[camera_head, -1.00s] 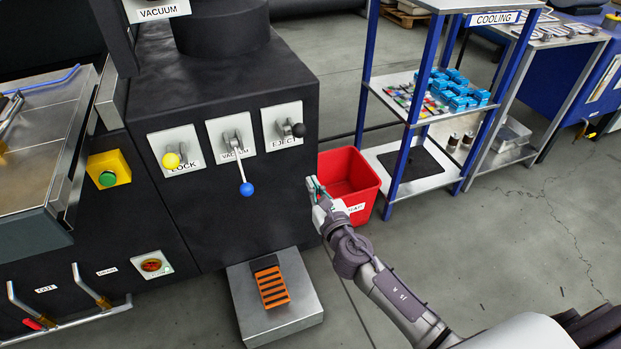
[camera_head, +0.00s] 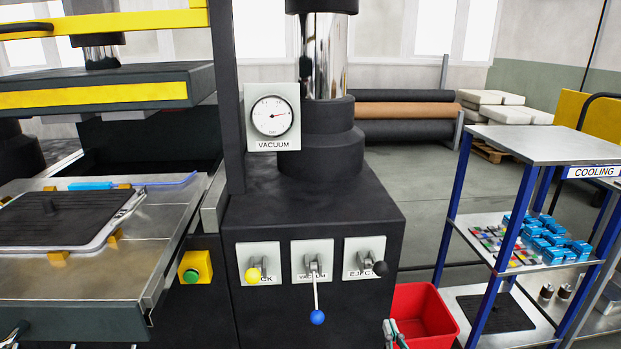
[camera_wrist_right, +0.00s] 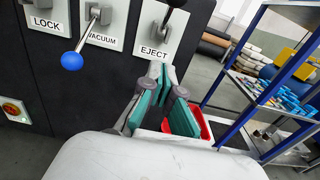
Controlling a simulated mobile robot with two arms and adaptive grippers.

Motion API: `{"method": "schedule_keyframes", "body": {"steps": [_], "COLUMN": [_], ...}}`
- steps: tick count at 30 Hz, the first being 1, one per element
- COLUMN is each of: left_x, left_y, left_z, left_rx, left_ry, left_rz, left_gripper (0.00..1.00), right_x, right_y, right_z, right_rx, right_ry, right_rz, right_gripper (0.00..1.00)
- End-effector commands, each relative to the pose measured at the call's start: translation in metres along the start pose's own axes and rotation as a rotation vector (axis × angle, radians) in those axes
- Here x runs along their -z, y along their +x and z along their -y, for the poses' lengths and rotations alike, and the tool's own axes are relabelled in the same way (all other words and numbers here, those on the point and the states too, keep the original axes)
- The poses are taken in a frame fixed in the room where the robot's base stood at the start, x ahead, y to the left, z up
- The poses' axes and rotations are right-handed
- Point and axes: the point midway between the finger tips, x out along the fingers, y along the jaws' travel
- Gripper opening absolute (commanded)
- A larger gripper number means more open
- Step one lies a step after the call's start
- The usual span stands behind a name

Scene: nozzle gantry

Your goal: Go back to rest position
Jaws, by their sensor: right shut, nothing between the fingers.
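My right gripper (camera_head: 392,332) shows at the bottom of the head view, in front of the left side of the red bin (camera_head: 428,312). In the right wrist view its teal-padded fingers (camera_wrist_right: 160,78) are closed with nothing between them, below the EJECT plate (camera_wrist_right: 155,38). The fingers look apart from the levers. The rest of my right arm is out of the head view. My left gripper does not show in either view.
The black machine carries the yellow LOCK lever (camera_head: 253,274), the blue-knobbed VACUUM lever (camera_head: 317,317) and the black EJECT lever (camera_head: 380,268). A vacuum gauge (camera_head: 272,116) is above.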

Motion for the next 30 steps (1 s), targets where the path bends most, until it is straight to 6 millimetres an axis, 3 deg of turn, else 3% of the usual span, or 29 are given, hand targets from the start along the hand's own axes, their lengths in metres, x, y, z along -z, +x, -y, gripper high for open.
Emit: {"method": "schedule_keyframes", "body": {"steps": [1, 4, 6, 11, 14, 20, 24, 30], "left_x": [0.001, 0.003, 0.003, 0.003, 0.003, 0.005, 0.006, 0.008], "left_y": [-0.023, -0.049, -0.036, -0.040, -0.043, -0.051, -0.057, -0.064], "left_z": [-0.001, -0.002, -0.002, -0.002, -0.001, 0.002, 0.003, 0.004], "left_rx": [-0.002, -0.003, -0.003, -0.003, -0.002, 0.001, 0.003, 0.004], "left_ry": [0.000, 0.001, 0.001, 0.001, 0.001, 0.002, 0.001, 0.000], "left_rz": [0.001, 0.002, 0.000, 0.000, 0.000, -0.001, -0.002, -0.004], "left_gripper": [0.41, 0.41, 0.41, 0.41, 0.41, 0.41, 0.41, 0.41], "right_x": [-0.024, -0.050, 0.002, 0.074, 0.129, 0.250, 0.322, 0.394], "right_y": [0.000, 0.000, -0.005, -0.023, -0.045, -0.129, -0.209, -0.344], "right_z": [0.000, 0.000, 0.005, 0.015, 0.021, 0.032, 0.034, 0.029], "right_rx": [0.000, 0.000, 0.017, 0.086, 0.169, 0.478, 0.794, 1.345], "right_ry": [0.000, 0.000, 0.121, 0.410, 0.633, 1.162, 1.519, 1.937], "right_rz": [0.001, 0.001, -0.080, -0.237, -0.349, -0.559, -0.629, -0.562], "right_gripper": [0.00, 0.00, 0.00, 0.00, 0.00, 0.00, 0.00, 0.00]}}
